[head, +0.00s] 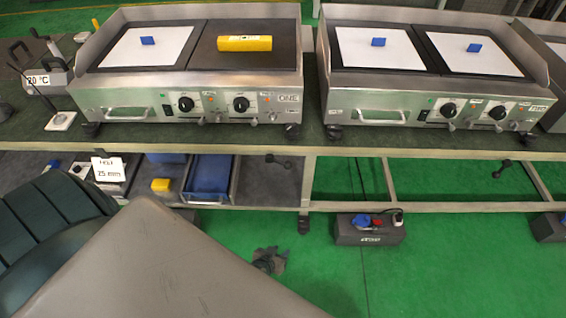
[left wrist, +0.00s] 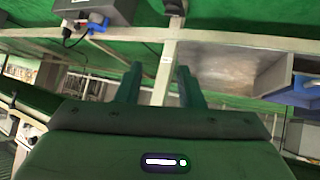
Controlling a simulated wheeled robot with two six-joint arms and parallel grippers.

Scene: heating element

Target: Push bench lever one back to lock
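A small black lever (head: 279,161) sticks out under the front edge of the bench (head: 230,146), left of a bench leg. A similar black lever (head: 502,168) sits further right under the same edge. I cannot read a number on either lever. My left gripper (head: 268,261) is low in front of the bench, below the left lever and apart from it, partly hidden by my grey arm. In the left wrist view its two fingers (left wrist: 160,84) are spread with nothing held between them; a bench leg stands behind. I cannot make out the lever there. My right gripper is out of view.
Two steel griddles, one marked ONE (head: 190,75) and another (head: 430,70), stand on the bench.

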